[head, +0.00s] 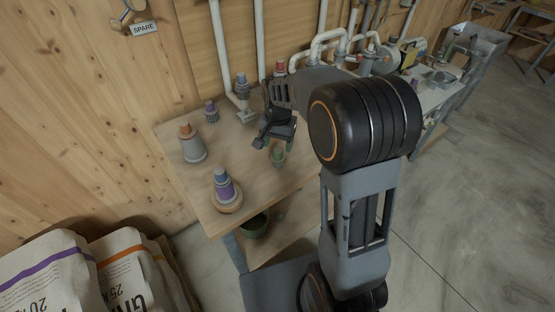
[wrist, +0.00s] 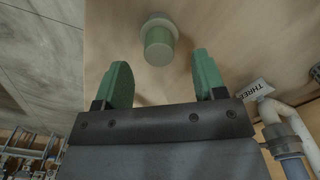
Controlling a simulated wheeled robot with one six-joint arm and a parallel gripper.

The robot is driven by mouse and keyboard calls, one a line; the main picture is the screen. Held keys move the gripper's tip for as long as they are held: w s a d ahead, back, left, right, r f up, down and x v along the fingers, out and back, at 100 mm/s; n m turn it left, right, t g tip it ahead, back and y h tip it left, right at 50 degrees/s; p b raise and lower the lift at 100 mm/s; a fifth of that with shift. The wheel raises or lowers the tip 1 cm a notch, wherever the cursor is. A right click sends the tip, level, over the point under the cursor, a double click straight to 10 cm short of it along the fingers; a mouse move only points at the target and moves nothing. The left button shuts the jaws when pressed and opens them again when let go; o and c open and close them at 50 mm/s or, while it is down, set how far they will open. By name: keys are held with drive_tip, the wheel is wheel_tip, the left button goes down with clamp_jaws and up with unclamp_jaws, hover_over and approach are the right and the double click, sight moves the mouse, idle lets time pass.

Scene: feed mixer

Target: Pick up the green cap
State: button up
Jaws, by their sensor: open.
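The green cap (head: 278,154) stands on the wooden table near its right side in the head view. In the wrist view the green cap (wrist: 158,44) is a short cylinder with a wider, paler ring at its base. My gripper (head: 270,138) is just behind and above it in the head view. In the wrist view my gripper (wrist: 158,82) is open with its two green fingers apart. The cap lies beyond the fingertips, roughly centred between them, and nothing is held.
On the table (head: 170,137) stand a grey cone with an orange top (head: 192,144), a purple cap (head: 210,111) and a blue-and-purple stack on a wooden disc (head: 226,190). White pipes (head: 222,60) rise behind. A sign (wrist: 258,90) and pipe (wrist: 290,118) are right of my gripper.

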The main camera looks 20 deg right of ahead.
sight(278, 150)
drive_tip(key=shift+s+f, duration=0.1)
drive_tip(key=shift+f, duration=2.7)
drive_tip(key=c, duration=0.8)
drive_tip(key=shift+r, duration=0.15)
